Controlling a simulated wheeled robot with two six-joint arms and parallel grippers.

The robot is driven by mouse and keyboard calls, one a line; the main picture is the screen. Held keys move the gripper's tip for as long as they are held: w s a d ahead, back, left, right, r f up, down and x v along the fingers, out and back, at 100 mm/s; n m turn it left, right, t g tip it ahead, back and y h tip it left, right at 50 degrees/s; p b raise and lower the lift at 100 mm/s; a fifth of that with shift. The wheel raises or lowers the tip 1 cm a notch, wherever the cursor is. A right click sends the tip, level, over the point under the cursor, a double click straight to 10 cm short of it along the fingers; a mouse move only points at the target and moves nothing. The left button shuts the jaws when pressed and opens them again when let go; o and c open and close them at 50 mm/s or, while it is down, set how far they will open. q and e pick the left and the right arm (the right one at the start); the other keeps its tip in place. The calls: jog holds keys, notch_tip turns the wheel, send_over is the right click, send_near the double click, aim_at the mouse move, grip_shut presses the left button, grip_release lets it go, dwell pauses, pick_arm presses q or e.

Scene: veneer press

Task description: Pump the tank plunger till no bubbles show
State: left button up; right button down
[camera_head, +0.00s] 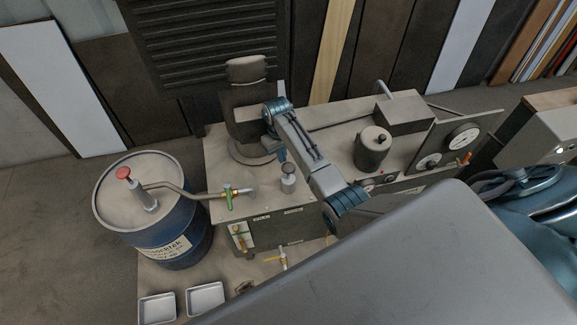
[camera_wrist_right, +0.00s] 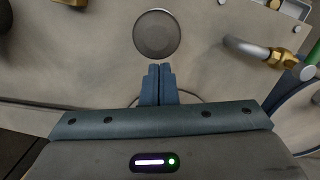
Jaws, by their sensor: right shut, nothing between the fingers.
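A short grey plunger (camera_head: 288,180) with a round knob stands on the bench top, near its front edge. In the right wrist view a round grey disc (camera_wrist_right: 157,35), which looks like the knob from above, lies just beyond my fingertips. My right gripper (camera_head: 282,156) is beside and behind the plunger knob in the head view. Its blue fingers also show in the right wrist view (camera_wrist_right: 157,70), pressed together and empty. I cannot tell whether they touch the knob. No bubbles can be made out at this size. My left gripper is out of view.
A dark lidded pot (camera_head: 372,150) and gauge panel (camera_head: 455,140) are right. Two white trays (camera_head: 205,297) lie in front.

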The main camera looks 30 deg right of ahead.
notch_tip(320, 180, up, 10)
jog(key=w+b, duration=0.1)
jog(key=b, duration=0.1)
jog(key=shift+f, duration=0.25)
dwell(1.3)
